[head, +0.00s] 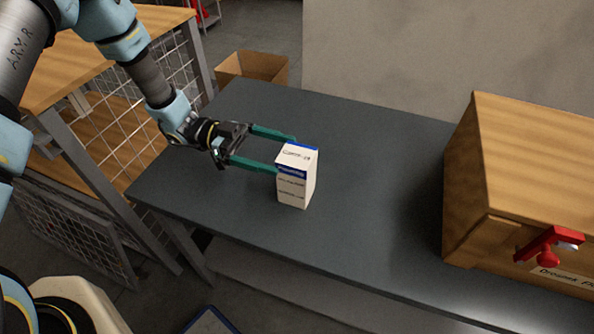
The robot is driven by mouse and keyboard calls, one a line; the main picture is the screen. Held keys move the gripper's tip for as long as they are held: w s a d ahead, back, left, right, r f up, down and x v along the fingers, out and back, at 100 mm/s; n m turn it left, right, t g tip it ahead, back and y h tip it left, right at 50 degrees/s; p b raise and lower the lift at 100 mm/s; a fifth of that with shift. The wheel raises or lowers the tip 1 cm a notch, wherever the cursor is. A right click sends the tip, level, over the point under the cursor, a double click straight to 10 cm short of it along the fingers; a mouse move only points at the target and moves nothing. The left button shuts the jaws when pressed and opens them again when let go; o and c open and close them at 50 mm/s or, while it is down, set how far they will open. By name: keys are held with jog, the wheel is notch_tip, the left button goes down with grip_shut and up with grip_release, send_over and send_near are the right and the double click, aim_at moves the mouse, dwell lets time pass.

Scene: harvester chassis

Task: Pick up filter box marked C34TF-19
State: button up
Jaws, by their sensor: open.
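A white filter box (296,188) with blue bands stands upright on the dark grey table (370,214). Small print shows on its top and front, but it is too small to read surely. My gripper (285,154) reaches in from the left, level with the upper part of the box. Its two green fingers are apart. The near finger ends at the box's left side, and the far finger ends behind its top left. I cannot tell whether either finger touches the box. Nothing is held.
A large wooden box (500,180) with a red fitting (549,246) on its front stands at the table's right. A cardboard box (252,67) is beyond the table's far left corner. A wire mesh rack (110,110) stands at the left. The table between the filter box and the wooden box is clear.

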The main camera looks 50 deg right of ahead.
aim_at(313, 164)
jog(key=p+x, duration=0.2)
jog(key=x, duration=0.3)
jog(key=shift+s+a+r, duration=0.1)
jog(key=shift+s, duration=0.1)
grip_shut()
dwell(0.6)
